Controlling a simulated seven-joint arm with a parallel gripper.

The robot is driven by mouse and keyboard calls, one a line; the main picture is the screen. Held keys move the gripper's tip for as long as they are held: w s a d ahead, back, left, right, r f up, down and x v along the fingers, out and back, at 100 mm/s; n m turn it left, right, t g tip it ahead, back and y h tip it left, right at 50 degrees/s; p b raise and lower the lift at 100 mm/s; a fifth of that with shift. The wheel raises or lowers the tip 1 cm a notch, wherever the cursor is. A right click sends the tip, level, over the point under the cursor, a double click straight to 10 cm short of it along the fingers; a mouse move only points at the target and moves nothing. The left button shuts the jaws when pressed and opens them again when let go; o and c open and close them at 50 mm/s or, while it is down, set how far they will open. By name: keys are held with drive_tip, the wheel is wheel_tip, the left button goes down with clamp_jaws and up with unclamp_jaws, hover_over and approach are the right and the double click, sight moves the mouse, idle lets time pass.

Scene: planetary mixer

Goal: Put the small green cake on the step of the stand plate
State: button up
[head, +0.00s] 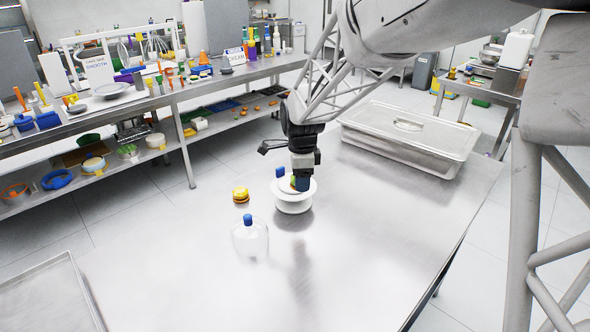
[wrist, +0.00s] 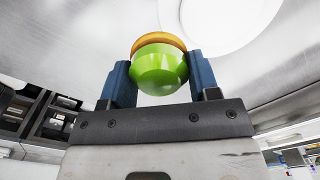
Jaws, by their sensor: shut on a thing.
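The small green cake (wrist: 158,68) is held between the blue fingertips of my gripper (wrist: 160,82) in the wrist view. It is green on the side near the camera, with an orange-yellow layer at its far end. In the head view my gripper (head: 292,179) is over the white stand plate (head: 294,207), and the cake is mostly hidden between the fingers. The stand plate also shows as a white disc beyond the cake in the wrist view (wrist: 225,22). I cannot tell whether the cake touches the plate.
A yellow cake (head: 240,194) stands left of the stand, and a clear dome with a blue knob (head: 250,240) stands in front. A lidded steel pan (head: 408,137) is at the back right. A tray (head: 48,300) is at the front left. The table's front right is clear.

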drive_tip(key=w, duration=0.2)
drive_tip(key=w+a, duration=0.1)
drive_tip(key=w, duration=0.4)
drive_tip(key=shift+a+f, duration=0.35)
drive_tip(key=shift+a, duration=0.05)
drive_tip(key=shift+f, duration=1.75)
drive_tip(key=shift+f, duration=0.15)
drive_tip(key=o, duration=0.9)
wheel_tip(320, 180, up, 12)
drive_tip(key=shift+r, duration=0.2)
